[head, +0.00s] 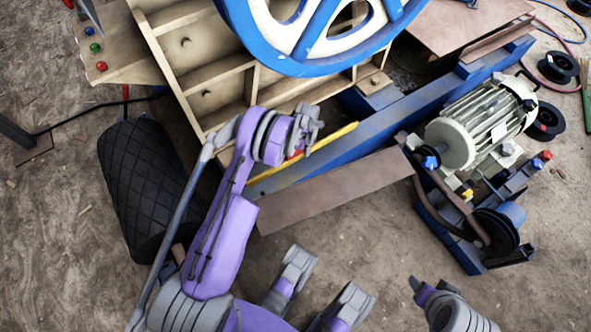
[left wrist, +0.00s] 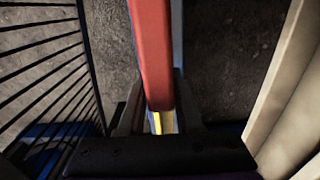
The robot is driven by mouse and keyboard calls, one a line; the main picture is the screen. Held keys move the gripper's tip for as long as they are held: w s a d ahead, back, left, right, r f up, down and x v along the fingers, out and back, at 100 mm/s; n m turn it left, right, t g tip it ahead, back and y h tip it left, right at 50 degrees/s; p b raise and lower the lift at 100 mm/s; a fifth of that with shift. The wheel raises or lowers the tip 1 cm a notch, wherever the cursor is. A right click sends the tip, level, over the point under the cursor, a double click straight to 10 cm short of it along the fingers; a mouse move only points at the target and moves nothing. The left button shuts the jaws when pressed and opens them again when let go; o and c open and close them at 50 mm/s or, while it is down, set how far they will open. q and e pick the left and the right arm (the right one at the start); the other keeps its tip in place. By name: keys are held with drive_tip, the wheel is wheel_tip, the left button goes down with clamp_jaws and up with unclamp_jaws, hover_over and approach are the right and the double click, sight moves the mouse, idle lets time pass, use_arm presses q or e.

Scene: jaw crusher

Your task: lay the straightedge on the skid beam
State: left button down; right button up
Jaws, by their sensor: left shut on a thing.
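My left gripper (head: 311,128) is shut on the straightedge, a long thin bar that shows yellow along its edge (head: 335,136) with some red beside the jaws. In the left wrist view the straightedge shows as a red bar (left wrist: 150,50) running away between my two fingers, with a yellow patch at their tips. The skid beam (head: 415,112) is a long blue beam running from lower left to upper right. The straightedge is roughly parallel to the beam and overlaps its lower left stretch in the head view. I cannot tell whether they touch. My arm hides part of both.
A blue-rimmed flywheel (head: 300,62) and a beige ribbed frame (head: 215,90) stand behind the beam. A brown plate (head: 335,188) lies in front of it. A motor (head: 470,130) stands at the right and a black quilted roll (head: 150,185) at the left.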

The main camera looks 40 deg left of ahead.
sight(303, 165)
use_arm(q)
wheel_tip(303, 165, down, 10)
drive_tip(key=b, duration=0.2)
drive_tip(key=shift+f+b, duration=0.2)
drive_tip(key=shift+b, duration=0.15)
drive_tip(key=c, duration=0.6)
unclamp_jaws()
drive_tip(key=shift+f, duration=0.1)
